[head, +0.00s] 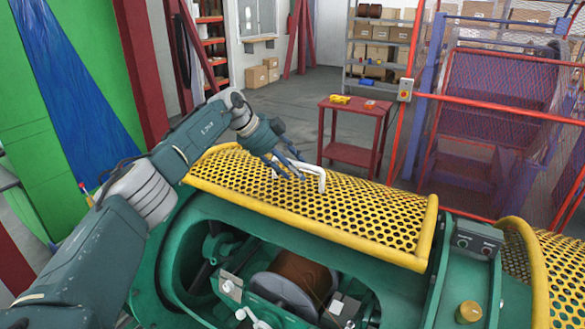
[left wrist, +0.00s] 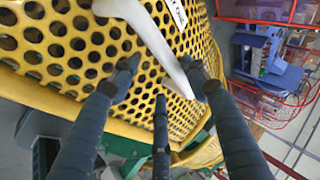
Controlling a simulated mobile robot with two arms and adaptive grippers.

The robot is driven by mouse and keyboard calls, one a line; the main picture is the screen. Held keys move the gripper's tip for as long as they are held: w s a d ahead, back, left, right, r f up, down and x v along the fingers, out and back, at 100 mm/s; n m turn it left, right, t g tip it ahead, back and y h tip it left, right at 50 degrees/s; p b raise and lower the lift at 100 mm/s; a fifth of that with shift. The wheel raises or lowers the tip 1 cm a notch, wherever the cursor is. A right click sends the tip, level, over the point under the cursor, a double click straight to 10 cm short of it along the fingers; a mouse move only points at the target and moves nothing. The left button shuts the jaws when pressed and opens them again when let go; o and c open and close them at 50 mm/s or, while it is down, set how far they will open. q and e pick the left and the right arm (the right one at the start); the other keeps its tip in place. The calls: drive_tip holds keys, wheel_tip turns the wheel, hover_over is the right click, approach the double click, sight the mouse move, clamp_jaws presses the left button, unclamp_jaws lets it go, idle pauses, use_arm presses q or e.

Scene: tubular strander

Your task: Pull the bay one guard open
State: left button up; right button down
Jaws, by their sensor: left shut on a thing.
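The yellow perforated bay guard (head: 370,215) sits over the back of the green machine's bay, with the bay's inside showing in front of its lower edge. Its white bar handle (head: 318,175) stands out from the mesh. My left gripper (head: 292,170) is at the handle, shut on it. In the left wrist view, the fingers (left wrist: 165,85) lie around the white handle (left wrist: 160,45), close to the yellow mesh (left wrist: 60,50). My right gripper is in neither view.
A brown bobbin (head: 298,280) sits inside the open bay. A second yellow guard (head: 560,270) is at the right, beside a small switch box (head: 478,240). A red table (head: 355,135) and a red-framed mesh fence (head: 500,85) stand behind.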

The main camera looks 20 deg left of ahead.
use_arm(q)
drive_tip(key=shift+s+f, duration=0.15)
drive_tip(key=shift+s, duration=0.05)
drive_tip(key=shift+a+r, duration=0.15)
drive_tip(key=shift+r, duration=0.1)
drive_tip(key=v, duration=1.1)
drive_tip(key=shift+r, duration=0.2)
drive_tip(key=shift+s+a, duration=0.1)
drive_tip(key=shift+s, duration=0.05)
